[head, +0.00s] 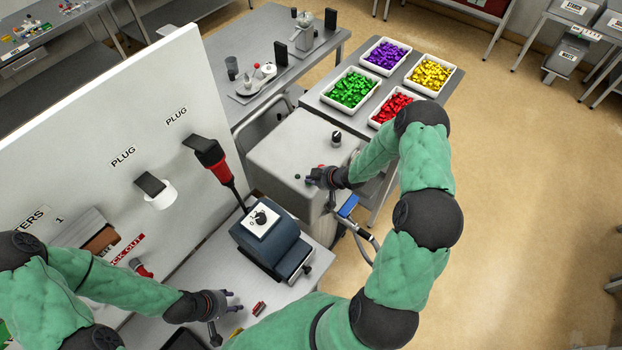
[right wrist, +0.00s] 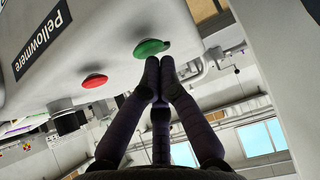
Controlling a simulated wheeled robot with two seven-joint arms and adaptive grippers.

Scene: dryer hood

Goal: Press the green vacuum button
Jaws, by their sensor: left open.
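The green button (right wrist: 150,48) is a round dome on the pale housing in the right wrist view. A red button (right wrist: 95,81) sits to its left on the same face. My right gripper (right wrist: 160,65) has its fingers drawn together and empty, with the tips just below the green button in the picture; I cannot tell whether they touch it. My left gripper (head: 232,302) is open and empty over the bench at the lower left.
A black knob (head: 336,138) stands on the housing. A blue device with a white dial plate (head: 262,219) stands between my arms. Trays of green (head: 350,90), red, purple and yellow pieces stand behind. A white panel (head: 100,110) rises on the left. The floor at right is clear.

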